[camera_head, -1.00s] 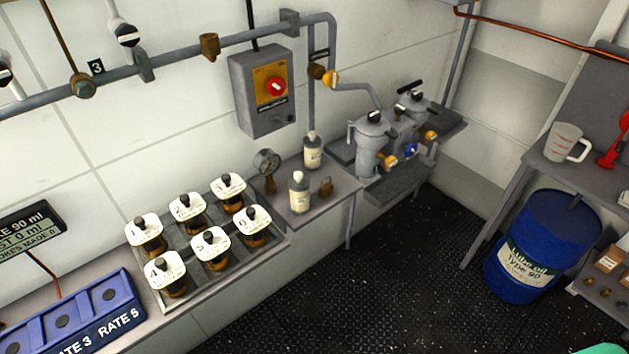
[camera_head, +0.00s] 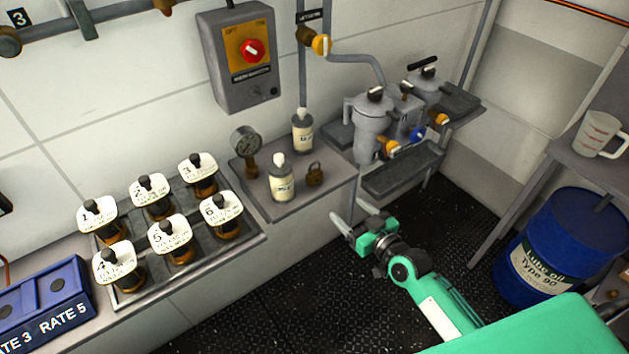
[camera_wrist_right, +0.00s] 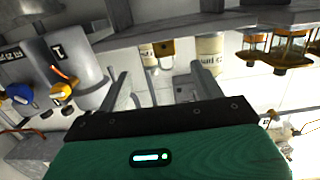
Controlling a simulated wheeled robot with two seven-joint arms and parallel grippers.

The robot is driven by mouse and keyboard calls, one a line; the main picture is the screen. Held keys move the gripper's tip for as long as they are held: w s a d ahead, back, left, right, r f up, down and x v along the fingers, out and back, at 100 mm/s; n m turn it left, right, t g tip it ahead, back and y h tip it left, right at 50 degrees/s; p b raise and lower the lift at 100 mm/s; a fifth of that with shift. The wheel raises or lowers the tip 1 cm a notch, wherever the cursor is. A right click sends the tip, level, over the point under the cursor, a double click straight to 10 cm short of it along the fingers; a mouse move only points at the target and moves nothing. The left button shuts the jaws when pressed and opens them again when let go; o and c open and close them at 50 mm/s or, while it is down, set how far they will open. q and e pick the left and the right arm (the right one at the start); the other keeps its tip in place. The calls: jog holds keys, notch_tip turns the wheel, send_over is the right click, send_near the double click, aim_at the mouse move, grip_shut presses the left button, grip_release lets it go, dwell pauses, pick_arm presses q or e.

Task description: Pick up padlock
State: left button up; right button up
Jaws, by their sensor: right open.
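The brass padlock (camera_head: 315,174) stands on the small grey shelf (camera_head: 276,205), to the right of the front white-capped bottle. In the right wrist view the padlock (camera_wrist_right: 164,48) shows ahead, between the two fingers and beyond them. My right gripper (camera_head: 352,216) is open and empty, with its fingers apart. It is in front of the shelf's right end, to the right of the padlock and apart from it. It also shows in the right wrist view (camera_wrist_right: 165,86). My left gripper is not in view.
Two bottles (camera_head: 281,180) and a gauge (camera_head: 245,146) stand close beside the padlock. A grey filter unit (camera_head: 370,120) with a tray (camera_head: 403,172) is right of the shelf. A rack of numbered sample bottles (camera_head: 250,244) is at left. A blue drum (camera_head: 567,245) stands at right.

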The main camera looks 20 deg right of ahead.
notch_tip(320, 180, up, 2)
jog(key=p, duration=0.1)
send_near(317, 176)
jog(key=x, duration=0.3)
jog(key=shift+p+x, duration=0.65)
jog(key=shift+x, duration=2.65)
jog(key=shift+f, duration=0.1)
jog(key=c, duration=1.1)
